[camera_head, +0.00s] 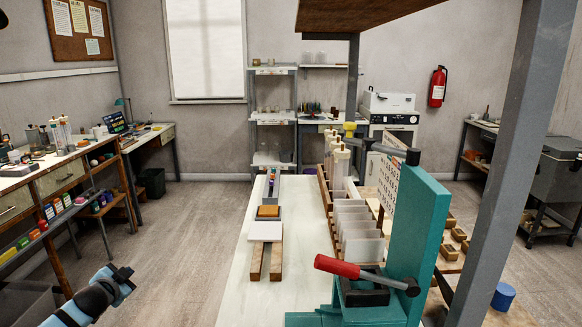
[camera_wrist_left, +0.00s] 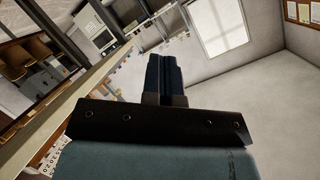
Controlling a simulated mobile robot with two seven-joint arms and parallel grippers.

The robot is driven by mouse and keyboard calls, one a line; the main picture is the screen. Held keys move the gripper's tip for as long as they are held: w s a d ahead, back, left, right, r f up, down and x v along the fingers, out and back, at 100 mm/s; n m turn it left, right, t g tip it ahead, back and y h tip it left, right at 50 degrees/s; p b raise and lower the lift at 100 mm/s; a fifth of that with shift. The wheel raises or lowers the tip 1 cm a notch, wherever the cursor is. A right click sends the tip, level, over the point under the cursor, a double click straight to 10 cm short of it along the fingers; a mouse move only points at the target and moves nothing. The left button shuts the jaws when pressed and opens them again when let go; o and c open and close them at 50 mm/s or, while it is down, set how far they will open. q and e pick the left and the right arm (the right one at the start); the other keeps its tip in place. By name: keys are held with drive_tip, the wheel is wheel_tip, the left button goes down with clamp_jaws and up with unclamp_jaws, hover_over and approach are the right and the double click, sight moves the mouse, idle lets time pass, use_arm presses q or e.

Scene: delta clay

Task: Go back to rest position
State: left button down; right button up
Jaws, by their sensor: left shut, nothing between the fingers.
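My left gripper (camera_head: 124,273) shows at the lower left of the head view, on a blue and black arm over the floor, left of the white table. It is shut and empty, and touches nothing. In the left wrist view its dark fingers (camera_wrist_left: 166,75) are together, with the room behind them tilted. My right gripper is in neither view.
A white table (camera_head: 240,290) stands ahead, with wooden strips (camera_head: 257,262), a rack of white plates (camera_head: 360,225) and a teal press with a red handle (camera_head: 338,267). A grey post (camera_head: 500,170) rises at right. A cluttered bench (camera_head: 60,180) stands left. Floor (camera_head: 185,225) between is clear.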

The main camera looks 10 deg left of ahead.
use_arm(q)
drive_tip(key=s+d+f+g+h, duration=0.1)
drive_tip(key=s+d+f+h, duration=0.1)
drive_tip(key=s+d+f, duration=0.35)
drive_tip(key=s+d+f+h, duration=0.1)
drive_tip(key=s+d+f, duration=0.1)
drive_tip(key=d+f, duration=0.55)
drive_tip(key=s+d+f+n+g+h, duration=0.1)
drive_tip(key=s+d+f+h, duration=0.1)
drive_tip(key=s+d, duration=0.65)
drive_tip(key=s+d+f+g+h, duration=0.15)
drive_tip(key=s+d, duration=0.35)
drive_tip(key=d, duration=0.6)
drive_tip(key=s+d+r+n+h+p, duration=0.1)
drive_tip(key=s+d+r+n, duration=0.15)
drive_tip(key=s+d, duration=0.7)
wheel_tip(320, 180, up, 14)
drive_tip(key=a+p, duration=0.1)
drive_tip(key=p, duration=1.7)
drive_tip(key=shift+a+m+t, duration=0.15)
drive_tip(key=shift+m+t, duration=0.2)
drive_tip(key=shift+m, duration=0.1)
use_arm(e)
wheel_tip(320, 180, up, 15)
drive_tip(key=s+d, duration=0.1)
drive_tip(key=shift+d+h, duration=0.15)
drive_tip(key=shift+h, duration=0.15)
